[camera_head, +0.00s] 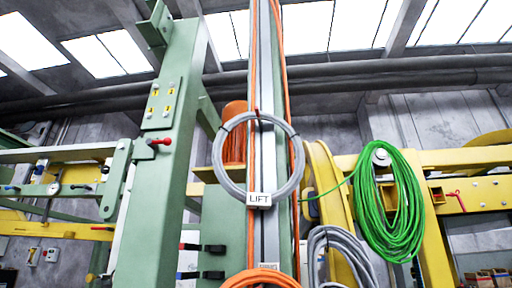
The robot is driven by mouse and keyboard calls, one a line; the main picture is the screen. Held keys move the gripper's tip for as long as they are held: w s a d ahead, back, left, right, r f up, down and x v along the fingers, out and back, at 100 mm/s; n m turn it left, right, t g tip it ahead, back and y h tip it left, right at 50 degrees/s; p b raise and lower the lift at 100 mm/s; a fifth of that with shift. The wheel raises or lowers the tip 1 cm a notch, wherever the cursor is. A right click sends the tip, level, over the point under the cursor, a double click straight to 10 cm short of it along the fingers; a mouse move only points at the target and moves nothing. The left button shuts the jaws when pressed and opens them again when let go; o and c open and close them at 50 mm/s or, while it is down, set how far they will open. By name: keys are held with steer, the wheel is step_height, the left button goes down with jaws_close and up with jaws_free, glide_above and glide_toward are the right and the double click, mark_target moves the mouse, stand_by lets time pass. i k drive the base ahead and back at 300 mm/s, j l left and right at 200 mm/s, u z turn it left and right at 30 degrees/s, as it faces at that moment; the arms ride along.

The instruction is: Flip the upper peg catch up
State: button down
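A grey cable coil (230,184) hangs as a ring in front of the upright rail (269,60) in the middle of the view. A small red piece (257,111) shows at the top of the ring, where the upper peg and its catch seem to be; it is too small to tell the catch's position. A white tag reading LIFT (259,199) is at the bottom of the ring. Below, an orange coil (262,279) is cut off by the lower edge, with a small pale label above it. My gripper is not in view.
Orange cables run up both sides of the rail. A green post (165,150) with a red lever (160,143) stands to the left. A green hose coil (390,215), another grey coil (335,240) and yellow beams (470,157) are to the right.

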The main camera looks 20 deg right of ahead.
mark_target(257, 108)
steer(key=k+j, duration=0.25)
steer(key=j, duration=0.15)
steer(key=k+j, duration=0.25)
steer(key=j, duration=0.15)
steer(key=k+j, duration=0.15)
steer(key=k, duration=0.15)
steer(key=k+j+u, duration=0.15)
steer(key=k, duration=0.2)
